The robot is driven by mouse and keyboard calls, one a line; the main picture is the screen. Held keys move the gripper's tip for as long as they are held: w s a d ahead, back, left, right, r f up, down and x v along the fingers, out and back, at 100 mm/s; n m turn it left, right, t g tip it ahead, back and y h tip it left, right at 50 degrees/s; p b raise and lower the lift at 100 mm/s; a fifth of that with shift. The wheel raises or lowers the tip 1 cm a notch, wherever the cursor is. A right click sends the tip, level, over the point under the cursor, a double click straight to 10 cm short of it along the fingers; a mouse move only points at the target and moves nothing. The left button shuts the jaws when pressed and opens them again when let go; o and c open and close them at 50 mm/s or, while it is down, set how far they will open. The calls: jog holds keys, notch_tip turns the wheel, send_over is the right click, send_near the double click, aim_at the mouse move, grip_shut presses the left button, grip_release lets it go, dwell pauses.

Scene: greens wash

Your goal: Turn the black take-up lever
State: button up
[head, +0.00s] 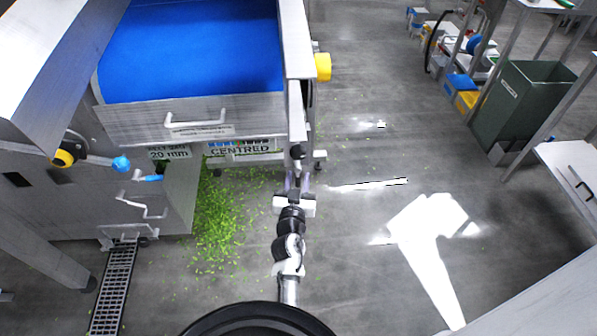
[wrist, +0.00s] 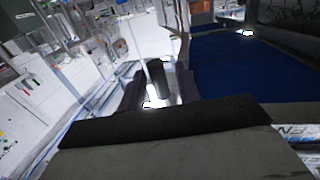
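The black take-up lever (head: 297,152) shows as a dark knob at the right front corner of the blue-belt machine. My gripper (head: 294,184) is just below it in the head view, its white hand close to the machine's corner post. In the wrist view the lever's black grip (wrist: 158,78) stands between my two dark fingers (wrist: 160,88), with light gaps on both sides. The fingers are apart and do not appear to press on it. I cannot tell how deep the grip sits between them. The lever's lower part is hidden.
The blue belt (head: 190,50) lies left of the lever, with a yellow knob (head: 323,67) on the frame's right side. A sign reading "CENTRED" (head: 240,150) hangs below. Green scraps (head: 222,220) litter the floor. Floor to the right is clear up to a green bin (head: 520,105).

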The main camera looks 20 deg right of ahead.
jog(key=shift+w, duration=0.15)
jog(key=shift+c, duration=0.4)
grip_shut()
jog(key=shift+w+a+r+m+g+y+b, duration=0.15)
jog(key=shift+a+m+b, duration=0.35)
jog(key=shift+m, duration=0.6)
jog(key=shift+w+a+r+m+g+y+b, duration=0.15)
jog(key=shift+a+m+b, duration=0.35)
jog(key=shift+m, duration=0.6)
jog(key=shift+d, duration=0.1)
jog(key=shift+o, duration=0.4)
grip_release()
jog(key=shift+f, duration=0.1)
